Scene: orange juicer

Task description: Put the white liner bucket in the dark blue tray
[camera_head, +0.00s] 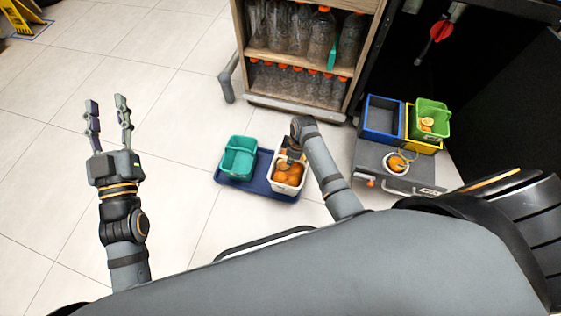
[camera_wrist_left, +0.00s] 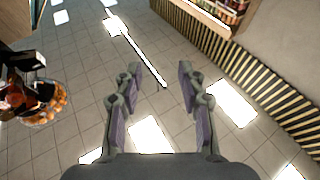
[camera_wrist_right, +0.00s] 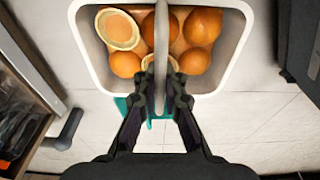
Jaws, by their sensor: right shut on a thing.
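The white liner bucket (camera_head: 275,178), filled with whole oranges and cut pieces, is over the right end of the dark blue tray (camera_head: 232,184). I cannot tell whether its base rests on the tray. In the right wrist view, the bucket (camera_wrist_right: 84,45) is close below my gripper, with its handle (camera_wrist_right: 161,35) running up the middle. My right gripper (camera_head: 291,156) is shut on that handle; its fingers also show in the right wrist view (camera_wrist_right: 160,82). My left gripper (camera_head: 107,102) is open and empty over the floor, far left of the tray; the left wrist view shows its spread fingers (camera_wrist_left: 160,80).
A teal bucket (camera_head: 239,158) sits on the tray's left end. A shelf of bottles (camera_head: 300,85) stands behind. To the right are a blue bin (camera_head: 383,118), a green basket (camera_head: 431,117), a yellow bin (camera_head: 424,147) and a white bowl (camera_head: 396,164).

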